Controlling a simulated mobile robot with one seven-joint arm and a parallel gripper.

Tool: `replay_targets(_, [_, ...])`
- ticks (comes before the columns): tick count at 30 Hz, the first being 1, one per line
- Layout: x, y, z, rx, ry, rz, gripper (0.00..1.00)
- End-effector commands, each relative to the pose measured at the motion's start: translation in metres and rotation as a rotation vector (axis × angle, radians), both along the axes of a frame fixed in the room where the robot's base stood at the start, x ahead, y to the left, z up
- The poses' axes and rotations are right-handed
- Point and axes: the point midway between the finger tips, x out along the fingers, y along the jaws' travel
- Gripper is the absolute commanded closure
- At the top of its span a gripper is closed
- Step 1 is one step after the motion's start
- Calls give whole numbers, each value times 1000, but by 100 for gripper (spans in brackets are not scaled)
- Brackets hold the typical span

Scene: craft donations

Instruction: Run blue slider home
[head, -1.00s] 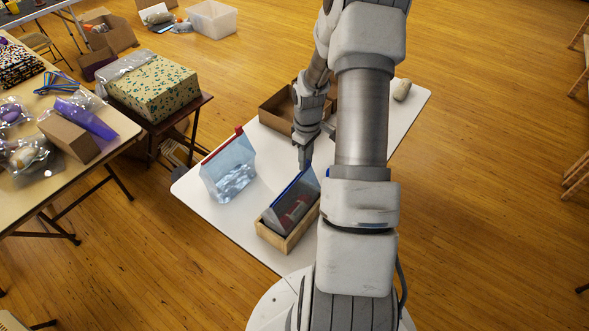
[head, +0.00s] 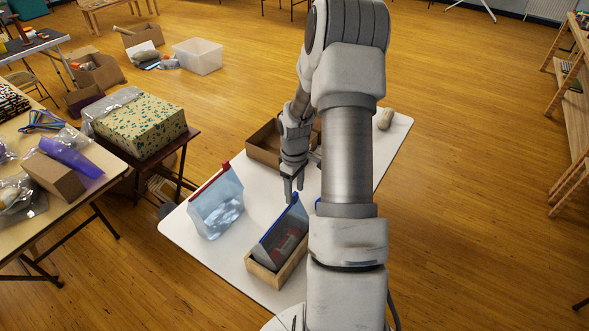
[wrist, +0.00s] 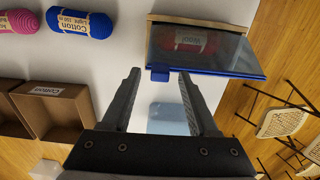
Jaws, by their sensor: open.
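A clear pouch (head: 283,240) with a blue zip strip (wrist: 212,73) along its top leans in a small wooden box (head: 277,277) on the white table. A red ball of yarn (wrist: 187,42) shows inside it. The blue slider (wrist: 160,74) is a small block at the strip's far end. My gripper (head: 291,199) is over the table at that end, pointing down. In the wrist view my gripper (wrist: 157,72) is open, with the slider between the lines of its two fingertips. I cannot tell whether either finger touches it.
A second pouch with a red strip (head: 212,181) stands left of my gripper. A cardboard box (head: 263,145) is behind it. Blue yarn (wrist: 80,21) and pink yarn (wrist: 20,21) lie on the table (head: 187,233). My arm hides part of the table.

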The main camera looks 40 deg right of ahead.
Motion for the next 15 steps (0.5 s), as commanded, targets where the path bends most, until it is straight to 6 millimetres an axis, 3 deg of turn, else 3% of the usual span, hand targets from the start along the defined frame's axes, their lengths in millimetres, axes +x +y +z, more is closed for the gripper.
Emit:
replay_targets(8, [1,-1,53,-3,-5,-1,40])
replay_targets(15, [1,-1,111,-3,-5,-1,40])
